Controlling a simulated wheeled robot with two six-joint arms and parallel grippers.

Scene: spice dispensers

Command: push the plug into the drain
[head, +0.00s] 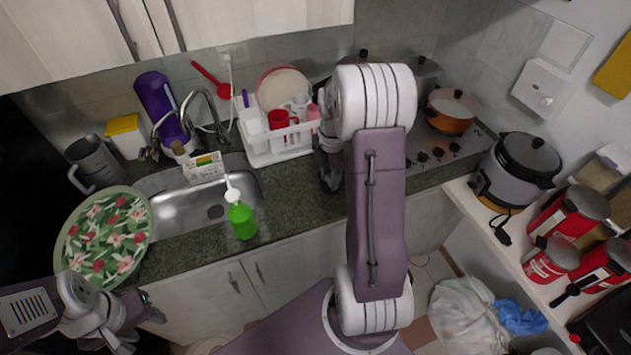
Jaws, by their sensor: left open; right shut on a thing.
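The steel sink (172,222) is set in the dark counter, left of centre. Its dark round drain (216,211) shows at the right part of the basin floor. I cannot make out a plug. My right gripper (330,184) hangs at the counter, right of the sink and beside the dish rack, partly hidden by my own arm. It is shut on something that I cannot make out. My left gripper (148,308) is open at the lower left, in front of the counter and away from the sink.
A green soap bottle (242,221) stands at the sink's front right corner. A tap (205,95), sponge caddy (204,170) and white dish rack (262,150) stand behind. The counter right of the bottle is clear.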

